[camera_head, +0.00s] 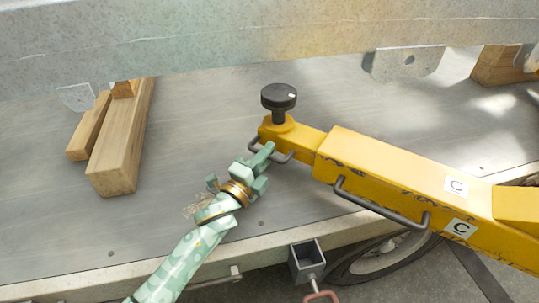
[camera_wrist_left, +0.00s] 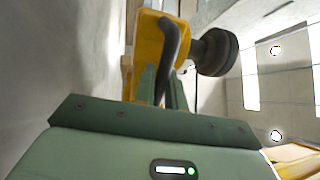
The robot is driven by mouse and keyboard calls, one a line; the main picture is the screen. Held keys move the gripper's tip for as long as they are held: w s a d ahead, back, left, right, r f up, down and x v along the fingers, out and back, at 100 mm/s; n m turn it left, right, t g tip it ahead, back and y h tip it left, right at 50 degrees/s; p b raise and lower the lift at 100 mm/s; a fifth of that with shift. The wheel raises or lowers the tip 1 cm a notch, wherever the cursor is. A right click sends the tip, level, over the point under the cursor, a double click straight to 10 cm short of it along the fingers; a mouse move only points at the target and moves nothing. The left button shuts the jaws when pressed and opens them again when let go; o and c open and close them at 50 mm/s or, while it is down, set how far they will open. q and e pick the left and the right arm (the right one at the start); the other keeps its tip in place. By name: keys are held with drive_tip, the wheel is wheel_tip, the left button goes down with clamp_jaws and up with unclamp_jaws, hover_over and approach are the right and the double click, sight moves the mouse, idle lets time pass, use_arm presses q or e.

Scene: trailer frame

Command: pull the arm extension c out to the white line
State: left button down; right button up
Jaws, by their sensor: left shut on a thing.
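The arm extension c (camera_head: 306,141) is the narrow yellow piece coming out of the left end of the yellow arm (camera_head: 395,172) labelled C. A black round pad (camera_head: 279,97) stands on its end, and a dark bar handle (camera_head: 285,156) is on its near side. My left gripper (camera_head: 266,152) is shut on this handle at the end of the extension. In the left wrist view the handle (camera_wrist_left: 171,50) runs between the green fingers, with the yellow end behind it and the pad to the right. I see no white line on the extension. My right gripper is not in view.
Wooden blocks (camera_head: 121,150) lie on the grey deck (camera_head: 215,130) at left. A galvanized beam (camera_head: 200,45) crosses the back. A second dark handle (camera_head: 380,205) is on the yellow arm. A square metal socket (camera_head: 306,262) and a wheel (camera_head: 372,262) are below the deck edge.

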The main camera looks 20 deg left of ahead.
use_arm(q)
drive_tip(key=w+a, duration=0.2)
drive_tip(key=a, duration=0.7)
drive_tip(key=w+a, duration=0.2)
drive_tip(key=a, duration=0.7)
drive_tip(key=shift+a+b, duration=0.3)
drive_tip(key=shift+a, duration=0.05)
drive_tip(key=c, duration=1.6)
unclamp_jaws()
drive_tip(key=shift+o, duration=0.4)
